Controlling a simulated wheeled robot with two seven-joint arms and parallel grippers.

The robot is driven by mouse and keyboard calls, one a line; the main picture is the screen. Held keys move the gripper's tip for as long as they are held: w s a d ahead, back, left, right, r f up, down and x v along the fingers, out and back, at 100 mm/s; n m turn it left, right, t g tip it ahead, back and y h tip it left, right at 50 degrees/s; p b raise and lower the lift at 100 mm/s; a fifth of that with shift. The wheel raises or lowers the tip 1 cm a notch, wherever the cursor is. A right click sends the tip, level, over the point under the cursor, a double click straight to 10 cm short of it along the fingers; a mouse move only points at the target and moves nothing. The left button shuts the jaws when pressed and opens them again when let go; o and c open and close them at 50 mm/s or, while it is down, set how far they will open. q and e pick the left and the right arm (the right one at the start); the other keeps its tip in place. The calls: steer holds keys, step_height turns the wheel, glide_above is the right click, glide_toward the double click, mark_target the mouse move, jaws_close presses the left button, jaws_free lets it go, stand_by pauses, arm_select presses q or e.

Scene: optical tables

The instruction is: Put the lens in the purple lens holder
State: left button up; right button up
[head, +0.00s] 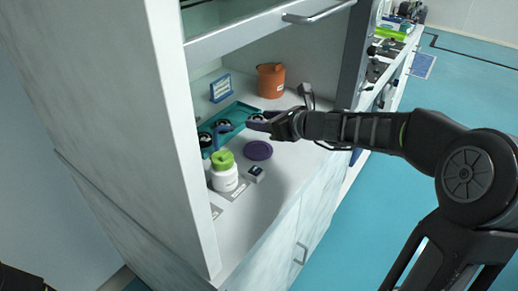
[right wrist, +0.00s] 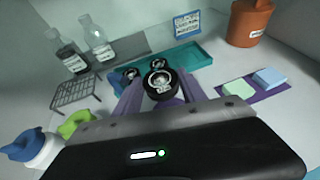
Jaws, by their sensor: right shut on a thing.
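My right gripper (head: 250,122) reaches in from the right over the counter. In the right wrist view its two purple-tinted fingers (right wrist: 161,92) are shut on a black-rimmed round lens (right wrist: 160,82). The lens also shows at the fingertips in the head view (head: 258,117). A flat round purple piece (head: 257,150), possibly the purple lens holder, lies on the counter on the near side of the gripper, apart from the lens. Other black-rimmed round pieces (head: 223,124) are by the teal tray (head: 241,107), one near a blue holder (head: 221,129).
A white bottle with a green cap (head: 224,176) and a small dark box (head: 255,173) stand near the counter's front. An orange-brown pot (head: 271,80) and a blue sign (head: 220,88) are at the back. A wire rack (right wrist: 77,94) and glass bottles (right wrist: 98,40) are left in the wrist view.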

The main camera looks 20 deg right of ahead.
steer(key=b, duration=0.2)
glide_above(263, 154)
step_height(263, 154, down, 5)
steer(key=shift+f, duration=0.15)
steer(key=shift+f+b, duration=0.55)
steer(key=shift+f, duration=1.3)
steer(key=shift+f, duration=0.2)
steer(key=o, duration=1.4)
steer(key=shift+r, duration=0.1)
steer(key=shift+r, duration=0.1)
